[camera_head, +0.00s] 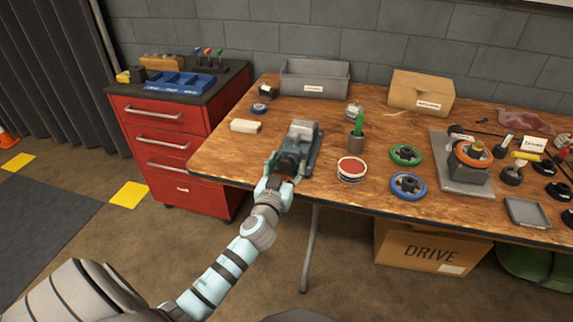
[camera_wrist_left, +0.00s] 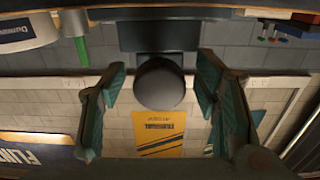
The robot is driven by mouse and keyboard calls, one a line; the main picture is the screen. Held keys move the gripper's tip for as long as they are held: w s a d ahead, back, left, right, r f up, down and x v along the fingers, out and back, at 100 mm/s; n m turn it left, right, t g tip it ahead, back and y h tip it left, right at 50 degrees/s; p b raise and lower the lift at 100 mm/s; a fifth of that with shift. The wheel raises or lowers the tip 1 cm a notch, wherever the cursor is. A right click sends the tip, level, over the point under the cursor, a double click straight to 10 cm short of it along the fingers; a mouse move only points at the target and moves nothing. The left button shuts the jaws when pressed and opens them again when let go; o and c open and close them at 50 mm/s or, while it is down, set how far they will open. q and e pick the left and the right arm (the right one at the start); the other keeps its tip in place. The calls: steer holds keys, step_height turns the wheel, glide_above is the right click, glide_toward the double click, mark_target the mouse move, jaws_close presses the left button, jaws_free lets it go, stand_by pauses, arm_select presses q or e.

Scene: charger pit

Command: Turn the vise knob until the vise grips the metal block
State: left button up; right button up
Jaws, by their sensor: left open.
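The grey vise (camera_head: 294,152) stands near the front edge of the wooden workbench, left of its middle. A lighter grey block-like part (camera_head: 303,129) shows on its top; I cannot tell whether it is the metal block or whether the jaws touch it. My left gripper (camera_head: 284,171) is at the front end of the vise with its fingers open. In the left wrist view, which is upside down, the dark round vise knob (camera_wrist_left: 160,84) lies between the two spread green fingers (camera_wrist_left: 161,95), with gaps on both sides. The right gripper is out of view.
A white block (camera_head: 245,126) lies left of the vise. A red-lidded tin (camera_head: 351,169) and a cup with a green item (camera_head: 356,139) stand to its right. A grey bin (camera_head: 314,80) is behind. A red drawer cabinet (camera_head: 160,140) stands at the left.

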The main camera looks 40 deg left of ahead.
arm_select(q)
steer(key=shift+w, duration=0.1)
steer(key=c, duration=1.2)
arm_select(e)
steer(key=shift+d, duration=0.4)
